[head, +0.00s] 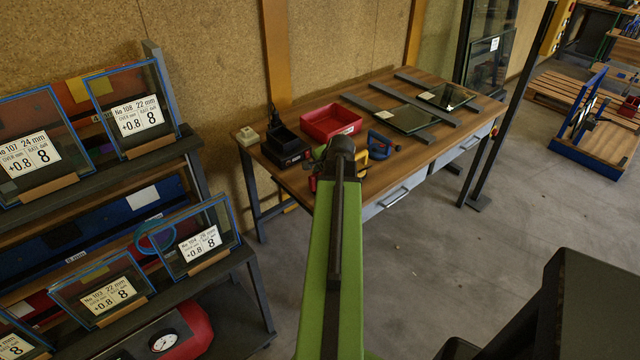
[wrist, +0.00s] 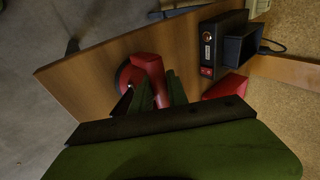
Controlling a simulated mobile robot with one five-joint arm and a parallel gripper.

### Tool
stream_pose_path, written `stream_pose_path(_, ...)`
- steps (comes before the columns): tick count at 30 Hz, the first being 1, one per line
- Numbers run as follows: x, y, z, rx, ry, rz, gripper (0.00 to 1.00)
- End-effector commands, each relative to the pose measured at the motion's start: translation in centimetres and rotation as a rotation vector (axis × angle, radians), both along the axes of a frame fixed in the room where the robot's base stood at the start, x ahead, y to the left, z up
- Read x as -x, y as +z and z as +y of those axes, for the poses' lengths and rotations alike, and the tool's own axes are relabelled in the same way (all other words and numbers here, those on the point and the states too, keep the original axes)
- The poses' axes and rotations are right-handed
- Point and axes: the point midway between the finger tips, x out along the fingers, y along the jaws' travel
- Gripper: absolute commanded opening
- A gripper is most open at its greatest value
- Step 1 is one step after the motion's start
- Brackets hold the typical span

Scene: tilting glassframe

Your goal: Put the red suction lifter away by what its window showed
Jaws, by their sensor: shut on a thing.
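The red suction lifter (wrist: 148,68) is between the green fingers of my gripper (wrist: 158,82) in the wrist view, with the gripper shut on its red handle. Its round dark pad with a red rim shows to the left of the handle, over or at the wooden bench top; I cannot tell whether it touches. No reading of its window can be made out. In the head view my arm hides most of the gripper and lifter; a small red part (head: 313,183) shows left of the arm.
A red tray (head: 330,136) stands on the bench (head: 405,160), left of glass panes on dark bars. A black charger-like box (head: 284,157) sits left of it. Blue (head: 382,141) and yellow lifters (head: 379,154) are right of my arm. Glass sample racks stand at left.

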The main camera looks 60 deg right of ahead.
Motion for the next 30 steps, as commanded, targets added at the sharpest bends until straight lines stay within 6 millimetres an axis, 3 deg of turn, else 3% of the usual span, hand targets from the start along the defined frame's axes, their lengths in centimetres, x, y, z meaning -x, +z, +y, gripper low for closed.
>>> stream_pose_path(1, 0.0, -1.5, 0.0, 0.000, 0.000, -0.001, 0.00)
stream_pose_path(8, 0.1, -1.1, 0.0, 0.000, 0.000, 0.000, 0.00)
stream_pose_path(9, 0.1, -1.1, 0.0, 0.000, 0.000, 0.001, 0.24)
stream_pose_path(13, 0.1, -1.1, 0.0, 0.000, 0.000, 0.001, 0.41)
stream_pose_path(23, 0.1, -1.0, 0.0, 0.000, -0.001, 0.000, 0.41)
stream_pose_path(30, 0.4, 1.7, 1.0, 0.000, 0.002, 0.000, 0.41)
